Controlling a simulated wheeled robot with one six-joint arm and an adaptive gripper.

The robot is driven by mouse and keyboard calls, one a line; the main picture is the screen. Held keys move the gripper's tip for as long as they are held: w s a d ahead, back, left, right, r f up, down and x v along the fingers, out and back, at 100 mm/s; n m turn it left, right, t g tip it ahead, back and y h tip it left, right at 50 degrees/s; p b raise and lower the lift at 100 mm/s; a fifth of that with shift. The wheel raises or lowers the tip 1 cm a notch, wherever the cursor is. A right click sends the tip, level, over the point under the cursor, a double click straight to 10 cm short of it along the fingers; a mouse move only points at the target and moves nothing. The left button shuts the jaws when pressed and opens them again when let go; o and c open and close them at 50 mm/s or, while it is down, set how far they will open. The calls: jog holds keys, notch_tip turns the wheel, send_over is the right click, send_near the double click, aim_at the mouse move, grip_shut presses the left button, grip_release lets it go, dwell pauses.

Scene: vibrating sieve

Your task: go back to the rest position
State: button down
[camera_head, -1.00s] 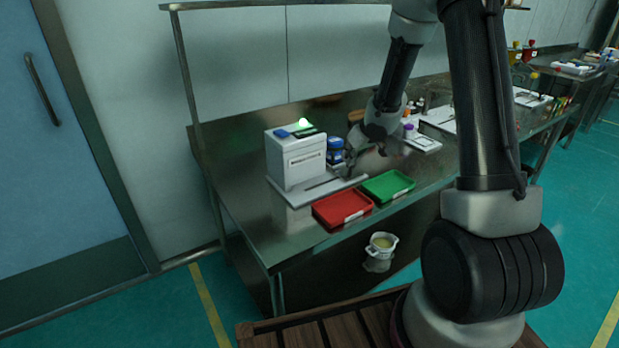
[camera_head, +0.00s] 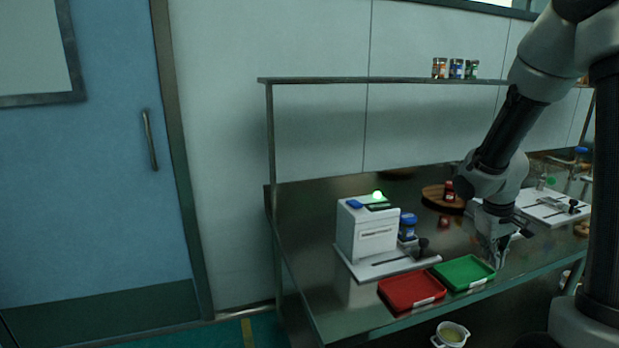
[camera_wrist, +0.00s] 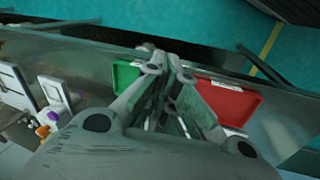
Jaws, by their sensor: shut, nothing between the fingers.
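My gripper (camera_head: 499,262) hangs over the table near its front edge, just right of the green tray (camera_head: 464,272). It is shut and empty. In the wrist view my gripper (camera_wrist: 172,62) points down between the green tray (camera_wrist: 124,76) and the red tray (camera_wrist: 228,101). The vibrating sieve (camera_head: 367,232), a white box with a lit green lamp on top, stands left of my gripper, behind the red tray (camera_head: 412,291). A blue-lidded jar (camera_head: 407,226) stands beside the sieve, apart from my gripper.
A round wooden stand (camera_head: 436,196) with a dark red jar (camera_head: 449,190) is at the back. Several small jars (camera_head: 456,69) stand on the shelf (camera_head: 385,80). A white bowl (camera_head: 451,334) is low in front of the table. The wall side, left of the sieve, is clear.

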jog(key=s+a+r+m+t+y, duration=0.1)
jog(key=s+a+r, duration=0.3)
jog(key=s+r, duration=0.5)
jog(key=s+a+r+t+y, duration=0.1)
jog(key=s+a+r, duration=0.3)
jog(key=s+r, duration=0.5)
jog(key=shift+s+a+m+t+y, duration=0.4)
jog(key=shift+s+t, duration=0.05)
jog(key=shift+t, duration=0.15)
jog(key=c, duration=2.2)
grip_release()
